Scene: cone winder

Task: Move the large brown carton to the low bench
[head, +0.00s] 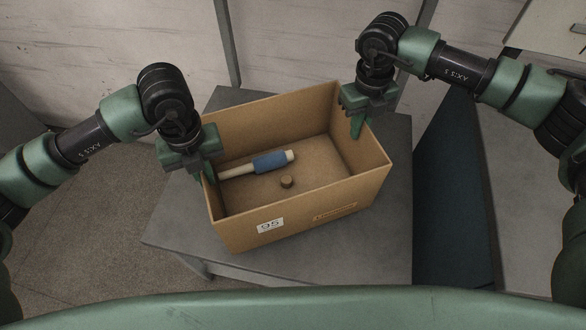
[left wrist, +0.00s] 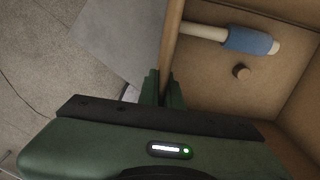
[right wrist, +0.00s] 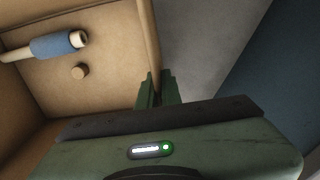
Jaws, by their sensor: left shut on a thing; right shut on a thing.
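The large brown carton (head: 290,215) is open at the top and sits over a grey bench (head: 395,240); I cannot tell whether it touches the top. Inside lie a pale tube with a blue band (head: 272,162) and a small brown cylinder (head: 286,182). My left gripper (head: 209,174) is shut on the carton's left wall; the left wrist view shows that wall (left wrist: 171,45) between the fingers. My right gripper (head: 357,122) is shut on the carton's right wall near the back; the right wrist view shows the wall's edge (right wrist: 150,40) between the fingers.
A dark blue panel (head: 450,200) stands right of the bench, beside a grey surface (head: 510,190). A pale wall (head: 290,40) with a grey post rises behind. The floor (head: 100,220) at the left looks clear. Bare bench top shows around the carton.

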